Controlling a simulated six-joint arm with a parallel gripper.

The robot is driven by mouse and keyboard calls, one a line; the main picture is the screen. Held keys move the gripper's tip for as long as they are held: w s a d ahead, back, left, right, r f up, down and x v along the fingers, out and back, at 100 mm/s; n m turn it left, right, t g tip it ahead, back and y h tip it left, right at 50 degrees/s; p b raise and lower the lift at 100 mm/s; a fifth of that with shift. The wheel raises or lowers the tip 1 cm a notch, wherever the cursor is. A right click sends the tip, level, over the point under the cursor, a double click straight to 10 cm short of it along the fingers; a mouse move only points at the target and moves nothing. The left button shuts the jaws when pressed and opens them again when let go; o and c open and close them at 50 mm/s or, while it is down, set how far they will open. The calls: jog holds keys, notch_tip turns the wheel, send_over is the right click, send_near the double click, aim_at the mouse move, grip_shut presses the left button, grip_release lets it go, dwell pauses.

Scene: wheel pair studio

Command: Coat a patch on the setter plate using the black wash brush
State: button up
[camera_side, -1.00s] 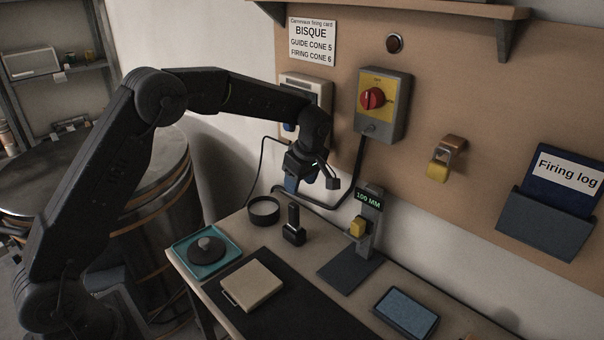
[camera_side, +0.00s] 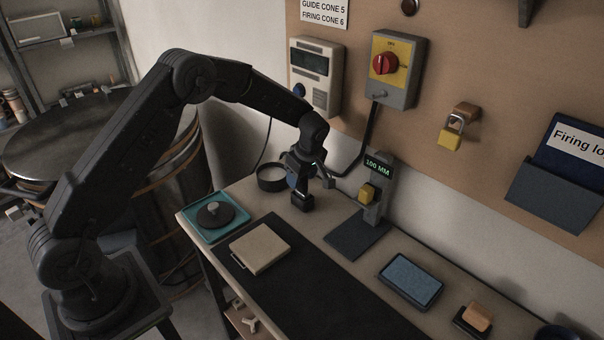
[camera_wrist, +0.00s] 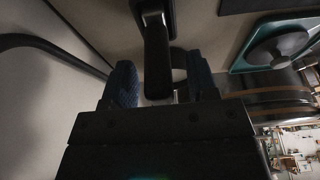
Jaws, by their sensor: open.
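The black wash brush (camera_side: 303,201) stands on the bench with its handle up. In the wrist view its handle (camera_wrist: 157,60) lies between the two blue-padded fingers of my gripper. My gripper (camera_side: 307,182) is open, pointing down over the brush in the side view, and its arm partly hides the handle. I cannot tell whether either finger touches it. The setter plate, a pale square slab (camera_side: 260,247), lies flat on the dark mat, in front and to the left of the brush.
A round black dish (camera_side: 271,187) sits behind the brush. A teal tray (camera_side: 191,220) with a dark knobbed disc is at left. A gauge stand reading 100 MM (camera_side: 375,195) rises close to the right. A blue pad (camera_side: 411,279) lies farther right. The dark mat (camera_side: 320,290) is mostly bare.

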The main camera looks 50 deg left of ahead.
jog(key=shift+c, duration=0.3)
grip_shut()
dwell(0.3)
jog(key=shift+r, duration=3)
